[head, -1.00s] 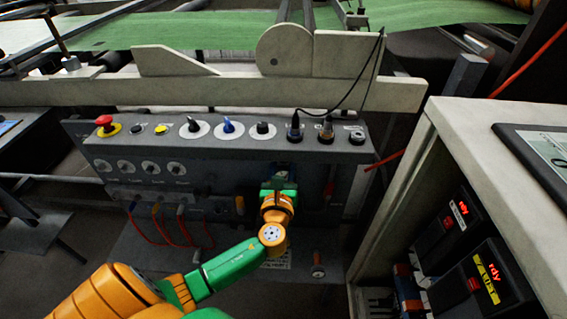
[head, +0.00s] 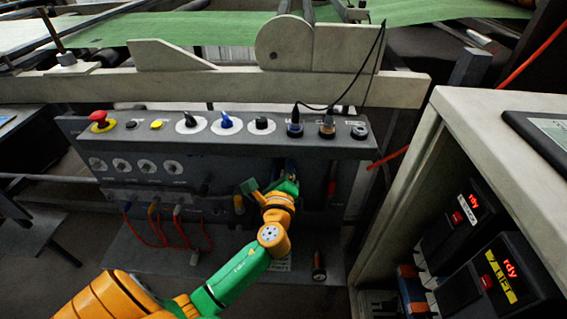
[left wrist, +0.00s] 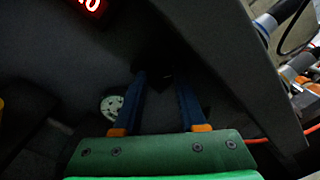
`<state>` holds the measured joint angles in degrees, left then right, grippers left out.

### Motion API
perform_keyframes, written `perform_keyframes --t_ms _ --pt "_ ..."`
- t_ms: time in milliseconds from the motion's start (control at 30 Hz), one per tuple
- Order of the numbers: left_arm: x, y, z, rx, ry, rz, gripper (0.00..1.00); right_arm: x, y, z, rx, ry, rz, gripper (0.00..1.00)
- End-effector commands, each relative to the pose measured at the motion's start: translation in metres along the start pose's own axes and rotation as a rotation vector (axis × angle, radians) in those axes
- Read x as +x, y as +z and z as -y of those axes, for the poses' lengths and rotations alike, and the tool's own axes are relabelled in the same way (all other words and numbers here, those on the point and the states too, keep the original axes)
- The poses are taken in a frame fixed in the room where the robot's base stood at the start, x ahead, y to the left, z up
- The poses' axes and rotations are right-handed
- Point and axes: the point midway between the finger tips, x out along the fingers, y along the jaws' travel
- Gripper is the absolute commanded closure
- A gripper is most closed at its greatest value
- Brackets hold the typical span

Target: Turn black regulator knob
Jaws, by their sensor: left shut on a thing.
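My left gripper (head: 288,172) reaches up to the front face of the grey control panel (head: 225,170), below the panel's top row of switches. In the left wrist view its two blue fingers (left wrist: 160,88) are shut on a dark knob (left wrist: 158,72), which is hard to make out against the dark panel. In the head view my gripper and wrist hide this knob. The gripper is tilted, with its green body turned at an angle. My right gripper is not in view.
The panel top carries a red emergency button (head: 99,117), a blue selector (head: 226,121) and black plugs with a cable. Red hoses (head: 165,235) hang at lower left. A pale cabinet (head: 462,115) with red-lit units stands close on the right.

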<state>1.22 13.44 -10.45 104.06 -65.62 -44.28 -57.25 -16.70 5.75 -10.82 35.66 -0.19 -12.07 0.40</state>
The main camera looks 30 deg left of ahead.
Motion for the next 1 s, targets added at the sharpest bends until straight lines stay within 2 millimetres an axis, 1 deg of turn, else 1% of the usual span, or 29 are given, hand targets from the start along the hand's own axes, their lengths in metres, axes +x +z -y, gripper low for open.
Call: perform_keyframes --t_ms 200,400,933,967,1000 --pt "-0.0001 -0.0010 -0.0011 -0.110 0.001 0.005 1.00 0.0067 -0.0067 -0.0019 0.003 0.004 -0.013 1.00" --pt "-0.0001 -0.0007 -0.0003 -0.165 0.000 0.007 1.00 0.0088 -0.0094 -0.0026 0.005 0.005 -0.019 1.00" --pt "0.0000 -0.0004 0.0001 -0.186 0.000 0.007 1.00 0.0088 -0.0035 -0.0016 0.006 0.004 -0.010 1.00" --pt "0.0000 -0.0004 0.0001 -0.186 0.000 0.007 0.57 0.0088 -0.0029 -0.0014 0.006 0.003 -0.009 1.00" --pt "0.0000 -0.0004 0.0001 -0.186 0.000 0.007 0.46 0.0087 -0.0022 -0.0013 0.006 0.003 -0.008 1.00"
